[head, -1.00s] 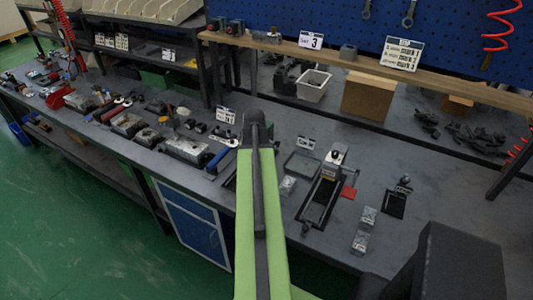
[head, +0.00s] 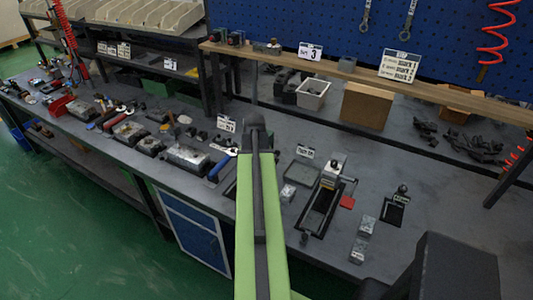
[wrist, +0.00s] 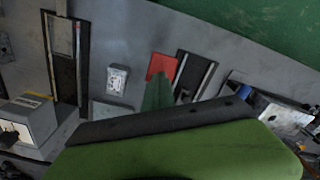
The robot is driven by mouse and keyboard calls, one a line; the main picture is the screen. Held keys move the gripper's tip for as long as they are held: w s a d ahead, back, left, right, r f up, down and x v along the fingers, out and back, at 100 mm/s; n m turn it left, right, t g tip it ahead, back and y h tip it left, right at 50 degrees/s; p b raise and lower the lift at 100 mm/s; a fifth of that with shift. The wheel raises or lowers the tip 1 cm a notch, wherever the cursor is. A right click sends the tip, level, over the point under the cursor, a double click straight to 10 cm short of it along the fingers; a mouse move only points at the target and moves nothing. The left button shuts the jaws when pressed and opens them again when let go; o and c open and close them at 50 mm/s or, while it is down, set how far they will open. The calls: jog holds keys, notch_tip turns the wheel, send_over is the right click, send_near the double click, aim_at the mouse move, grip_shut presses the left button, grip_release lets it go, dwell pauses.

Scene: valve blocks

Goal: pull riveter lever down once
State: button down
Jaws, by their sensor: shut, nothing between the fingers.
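The likely riveter (head: 329,178) stands on the bench right of my arm in the head view, a grey upright block at the back of a long black frame. I cannot tell which part is the lever. Another small black fixture (head: 397,207) with a round knob stands to the right. My gripper is hidden in the head view.
Small metal blocks (head: 363,235) and a shallow tray (head: 300,172) are nearby. Tools and vises crowd the bench to the left. A shelf (head: 430,88) runs along the back.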

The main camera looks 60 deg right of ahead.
notch_tip(320, 180, up, 12)
jog(key=p, duration=1.1)
jog(key=w+a+f+n+b, duration=0.3)
jog(key=w+a, duration=0.6)
jog(key=a, duration=0.1)
jog(key=w+a+f+n+b, duration=0.2)
jog(key=w+a+f+b, duration=0.1)
jog(key=w+a, duration=0.65)
jog(key=w+a+f+n+b, duration=0.1)
jog(key=a+f+n+b, duration=0.1)
jog(key=a, duration=1.3)
jog(key=w+a+f+n+b, duration=0.2)
jog(key=a+n, duration=0.3)
jog(key=a, duration=1)
jog(key=shift+f+b, duration=0.8)
jog(key=shift+f, duration=0.05)
